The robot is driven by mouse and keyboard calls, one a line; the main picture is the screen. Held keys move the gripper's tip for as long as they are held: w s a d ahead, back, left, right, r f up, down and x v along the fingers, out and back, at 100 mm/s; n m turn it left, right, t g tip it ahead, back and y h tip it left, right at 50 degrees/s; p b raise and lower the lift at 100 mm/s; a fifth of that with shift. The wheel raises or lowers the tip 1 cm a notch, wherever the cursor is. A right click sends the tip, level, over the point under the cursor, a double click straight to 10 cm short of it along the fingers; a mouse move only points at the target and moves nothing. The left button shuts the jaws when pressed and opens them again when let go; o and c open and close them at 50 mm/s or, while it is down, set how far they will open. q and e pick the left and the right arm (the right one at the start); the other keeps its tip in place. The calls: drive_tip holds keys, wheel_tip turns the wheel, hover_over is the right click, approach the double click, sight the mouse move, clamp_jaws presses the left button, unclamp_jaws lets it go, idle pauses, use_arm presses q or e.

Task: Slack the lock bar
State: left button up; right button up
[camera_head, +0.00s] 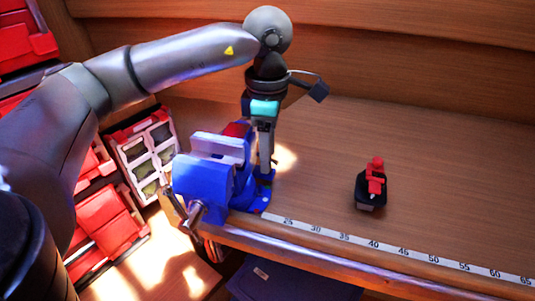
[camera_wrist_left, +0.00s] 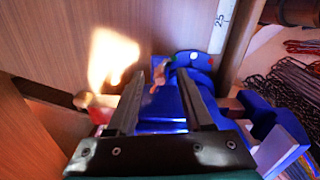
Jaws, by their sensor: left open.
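A blue bench vise (camera_head: 215,180) is fixed at the bench's front left corner; its blue body also shows in the left wrist view (camera_wrist_left: 163,108). A metal handle (camera_head: 190,212) sits at its front. My left gripper (camera_head: 266,168) points down beside the vise's back right side, close to its base. In the left wrist view its two fingers (camera_wrist_left: 159,75) are apart. A small copper-coloured piece (camera_wrist_left: 157,77) shows between the fingertips; it may be the lock bar, but I cannot tell surely. Whether a finger touches it is unclear. My right gripper is not in view.
A white measuring strip (camera_head: 400,249) runs along the bench's front edge. A small black and red device (camera_head: 371,185) stands on the bench to the right. Red bins (camera_head: 105,220) and a case (camera_head: 148,155) are at the left. The bench's right is mostly clear.

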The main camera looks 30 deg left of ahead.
use_arm(q)
wheel_tip(320, 180, up, 14)
drive_tip(key=p, duration=0.2)
drive_tip(key=shift+p, duration=0.3)
drive_tip(key=shift+f, duration=0.1)
